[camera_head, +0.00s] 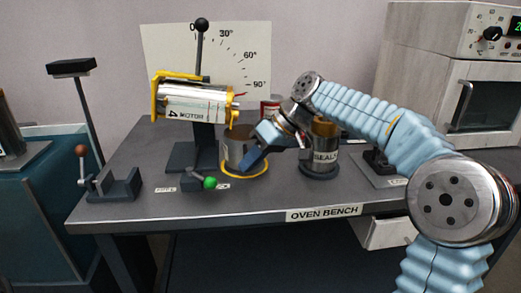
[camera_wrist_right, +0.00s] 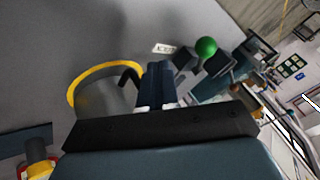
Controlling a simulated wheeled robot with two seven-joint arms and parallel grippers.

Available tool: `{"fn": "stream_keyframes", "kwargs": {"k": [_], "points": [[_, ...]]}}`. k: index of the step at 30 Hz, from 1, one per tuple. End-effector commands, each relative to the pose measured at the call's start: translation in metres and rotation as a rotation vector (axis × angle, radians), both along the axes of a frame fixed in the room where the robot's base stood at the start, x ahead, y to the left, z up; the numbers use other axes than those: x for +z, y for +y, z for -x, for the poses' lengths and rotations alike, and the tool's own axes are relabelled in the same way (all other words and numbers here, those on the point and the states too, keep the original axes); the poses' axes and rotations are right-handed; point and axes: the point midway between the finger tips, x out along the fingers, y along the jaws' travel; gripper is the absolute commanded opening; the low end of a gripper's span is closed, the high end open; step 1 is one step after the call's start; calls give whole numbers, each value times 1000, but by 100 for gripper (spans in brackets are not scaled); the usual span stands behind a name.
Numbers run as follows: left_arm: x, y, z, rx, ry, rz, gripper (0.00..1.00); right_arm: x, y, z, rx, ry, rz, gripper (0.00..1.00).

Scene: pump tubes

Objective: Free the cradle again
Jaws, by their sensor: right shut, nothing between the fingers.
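A yellow cradle (camera_head: 157,92) on a dark stand (camera_head: 204,148) holds a silver cylinder marked MOTOR (camera_head: 193,103), lying about level. A black-knobbed rod (camera_head: 201,45) rises upright behind it. A small lever with a green ball (camera_head: 210,183) sits at the stand's foot; the ball also shows in the right wrist view (camera_wrist_right: 206,46). My right gripper (camera_head: 250,162) is shut and empty, in front of a metal cup (camera_head: 236,147). Its fingers (camera_wrist_right: 155,80) are apart from the green ball. Whether the cradle is locked cannot be told. My left gripper is out of view.
The cup stands in a yellow ring (camera_head: 262,173) on the bench (camera_head: 150,210). A container labelled SEAL (camera_head: 325,157) stands right of it, and an oven (camera_head: 480,100) at the back right. A red-brown-knobbed lever (camera_head: 81,152) stands at the left. The front strip is mostly clear.

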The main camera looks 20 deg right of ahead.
Motion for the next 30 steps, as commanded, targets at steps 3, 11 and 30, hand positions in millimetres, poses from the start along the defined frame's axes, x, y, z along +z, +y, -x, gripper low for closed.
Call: {"fn": "stream_keyframes", "kwargs": {"k": [3,11,30], "points": [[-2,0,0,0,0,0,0,-20,16,-5,3,3,0,0],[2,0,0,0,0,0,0,-16,48,3,2,0,1,0],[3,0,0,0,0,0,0,-14,57,4,-4,0,0,0]]}}
